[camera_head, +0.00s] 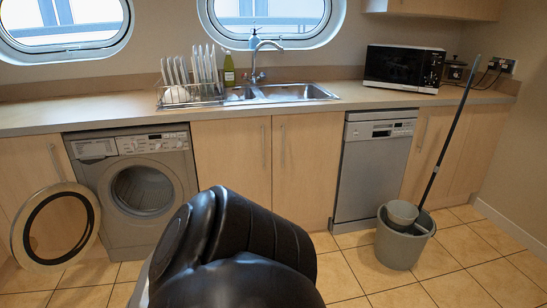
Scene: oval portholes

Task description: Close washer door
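The washer (133,149) is a silver front-loader under the counter at the left. Its round door (88,213) has a pale rim and a see-through middle. The door stands wide open, swung out to the left of the washer. The round drum opening (142,189) is uncovered and looks empty. A large black part, which seems to be my own arm, fills the bottom middle and hides some floor in front of the cabinets. Neither of my grippers can be made out in this view.
A grey bucket (398,250) with a mop (450,132) stands on the tiled floor at the right. A silver dishwasher (372,180) is shut. The counter (95,106) holds a dish rack (190,97) and a microwave (403,68). Tiles before the washer look clear.

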